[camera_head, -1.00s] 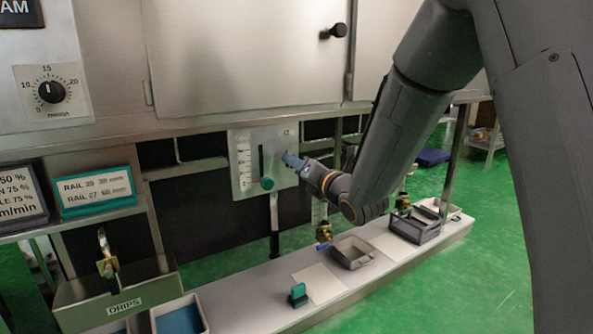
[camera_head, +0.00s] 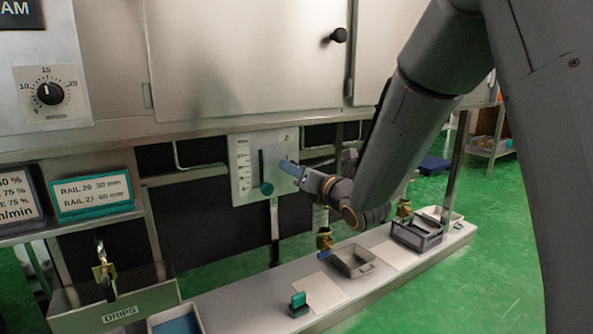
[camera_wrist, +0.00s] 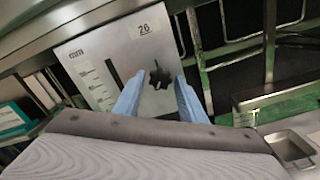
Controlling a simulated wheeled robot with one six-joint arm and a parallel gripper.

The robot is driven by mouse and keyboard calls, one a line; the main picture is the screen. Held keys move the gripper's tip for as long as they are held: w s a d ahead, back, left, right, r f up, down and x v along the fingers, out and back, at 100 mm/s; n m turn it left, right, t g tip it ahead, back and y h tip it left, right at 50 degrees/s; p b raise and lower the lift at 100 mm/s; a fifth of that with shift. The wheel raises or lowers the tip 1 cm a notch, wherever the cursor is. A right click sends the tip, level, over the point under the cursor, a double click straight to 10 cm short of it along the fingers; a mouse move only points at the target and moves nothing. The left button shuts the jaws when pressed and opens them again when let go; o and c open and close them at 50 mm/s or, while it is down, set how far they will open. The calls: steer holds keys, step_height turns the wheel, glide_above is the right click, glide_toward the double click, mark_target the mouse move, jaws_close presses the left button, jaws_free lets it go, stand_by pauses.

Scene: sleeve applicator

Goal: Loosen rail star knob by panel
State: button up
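The rail panel (camera_head: 244,184) is a pale plate with a scale and a dark vertical slot, below the steel cabinet. In the wrist view the panel (camera_wrist: 90,66) carries the label 26. A black star knob (camera_wrist: 160,77) sits on it, right of the slot. My gripper (camera_wrist: 161,80) is open, its two blue fingers either side of the knob in the picture; I cannot tell whether they touch it. In the head view my gripper (camera_head: 285,165) is at the panel's right half and hides the star knob.
Below is a long bench (camera_head: 245,308) with a teal-handled block (camera_head: 299,304), a grey tray (camera_head: 353,260) and a dark crate (camera_head: 417,234). A display (camera_head: 93,194) stands left. Metal bars cross behind the panel.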

steer(key=shift+o, duration=0.6)
steer(key=shift+r, duration=0.1)
steer(key=p+v, duration=0.1)
steer(key=v, duration=0.6)
steer(key=shift+s+d+p, duration=0.25)
steer(key=shift+s+p, duration=0.05)
